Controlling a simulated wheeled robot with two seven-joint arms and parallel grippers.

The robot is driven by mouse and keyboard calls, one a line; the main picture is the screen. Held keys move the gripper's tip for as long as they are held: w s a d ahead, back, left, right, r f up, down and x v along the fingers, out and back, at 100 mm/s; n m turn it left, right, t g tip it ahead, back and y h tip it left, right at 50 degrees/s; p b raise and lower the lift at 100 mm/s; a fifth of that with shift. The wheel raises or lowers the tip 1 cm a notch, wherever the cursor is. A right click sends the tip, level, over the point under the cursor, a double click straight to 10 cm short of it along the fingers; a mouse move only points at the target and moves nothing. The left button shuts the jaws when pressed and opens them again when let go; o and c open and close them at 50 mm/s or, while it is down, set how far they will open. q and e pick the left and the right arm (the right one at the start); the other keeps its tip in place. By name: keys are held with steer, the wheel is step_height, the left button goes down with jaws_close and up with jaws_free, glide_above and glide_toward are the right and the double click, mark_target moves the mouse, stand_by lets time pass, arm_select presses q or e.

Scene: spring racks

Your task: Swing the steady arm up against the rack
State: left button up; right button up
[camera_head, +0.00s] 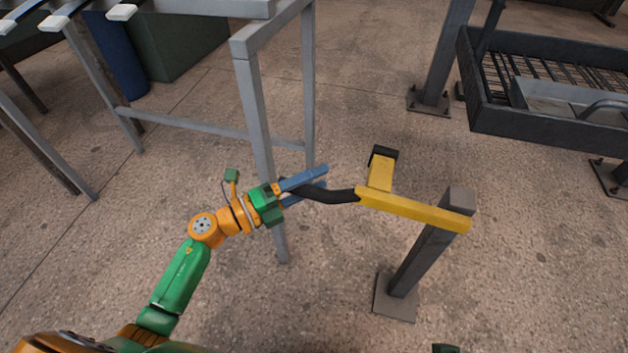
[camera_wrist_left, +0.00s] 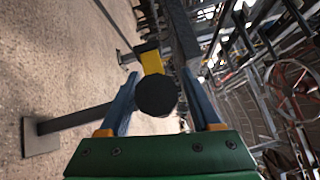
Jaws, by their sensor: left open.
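The steady arm is a yellow bar (camera_head: 415,208) with a black curved handle (camera_head: 328,194), joined at its right end to the top of a short grey post (camera_head: 423,255). A yellow stub with a black tip (camera_head: 382,168) rises from the bar. My left gripper (camera_head: 306,187) is open, with its blue fingers on either side of the handle's end. In the left wrist view the round black handle end (camera_wrist_left: 156,95) lies between the fingers, and the yellow stub shows behind it. Whether the fingers touch the handle, I cannot tell. My right gripper is not clearly seen.
A grey metal frame (camera_head: 250,85) stands just behind my left gripper. A dark rack with a wire-mesh tray (camera_head: 545,130) stands at the upper right on bolted posts. A blue drum (camera_head: 117,60) and green box are at the upper left. The concrete floor between post and rack is clear.

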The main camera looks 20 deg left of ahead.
arm_select(q)
jaws_close()
stand_by(1.4)
